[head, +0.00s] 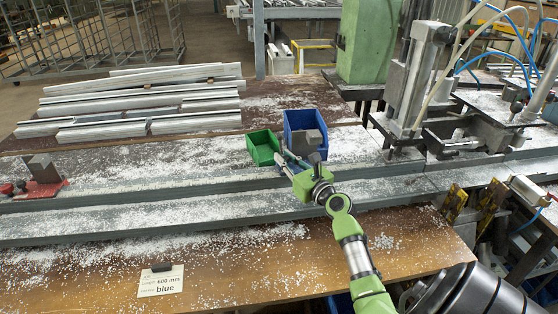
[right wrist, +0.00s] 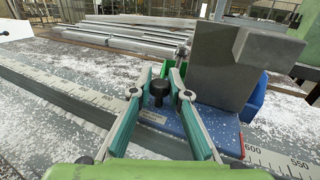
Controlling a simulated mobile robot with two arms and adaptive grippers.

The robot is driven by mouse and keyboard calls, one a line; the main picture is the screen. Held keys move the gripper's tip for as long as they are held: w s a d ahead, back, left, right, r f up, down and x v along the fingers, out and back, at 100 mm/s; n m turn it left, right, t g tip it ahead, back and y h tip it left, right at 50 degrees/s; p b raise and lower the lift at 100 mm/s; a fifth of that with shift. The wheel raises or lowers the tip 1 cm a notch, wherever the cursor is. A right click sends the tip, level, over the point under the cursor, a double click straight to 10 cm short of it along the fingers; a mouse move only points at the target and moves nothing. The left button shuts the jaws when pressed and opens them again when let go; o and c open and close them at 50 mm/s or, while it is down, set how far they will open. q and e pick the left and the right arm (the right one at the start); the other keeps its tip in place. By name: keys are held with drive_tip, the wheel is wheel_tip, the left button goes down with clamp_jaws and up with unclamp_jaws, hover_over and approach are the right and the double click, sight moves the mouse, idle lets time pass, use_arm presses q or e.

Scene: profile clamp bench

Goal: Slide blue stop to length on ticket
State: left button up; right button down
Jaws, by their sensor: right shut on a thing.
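The ticket (head: 161,281) at the front of the bench reads length 600 mm, stop blue. The blue stop (right wrist: 214,128) sits on the rail, with a tall grey block (right wrist: 226,65) and a black knob (right wrist: 159,88). Its grey block also shows in the head view (head: 306,142), where my arm hides most of its base. A small red pointer at its edge is beside the 600 figure on the scale (right wrist: 275,162); the exact reading is unclear. My right gripper (right wrist: 165,85) is shut on the blue stop, fingers either side of the knob. My left gripper is not in view.
A red stop (head: 42,182) with a grey block stands at the rail's left end. A green bin (head: 263,147) and a blue bin (head: 304,121) stand behind the rail. Metal profiles (head: 140,100) lie at the back left. Clamp machinery (head: 415,85) stands at right. White chips litter the bench.

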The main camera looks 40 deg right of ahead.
drive_tip(key=shift+f, duration=0.1)
drive_tip(key=c, duration=2.2)
unclamp_jaws()
drive_tip(key=s, duration=0.4)
drive_tip(key=s+a, duration=0.1)
drive_tip(key=s, duration=0.7)
drive_tip(key=shift+a, duration=0.35)
drive_tip(key=shift+f, duration=0.1)
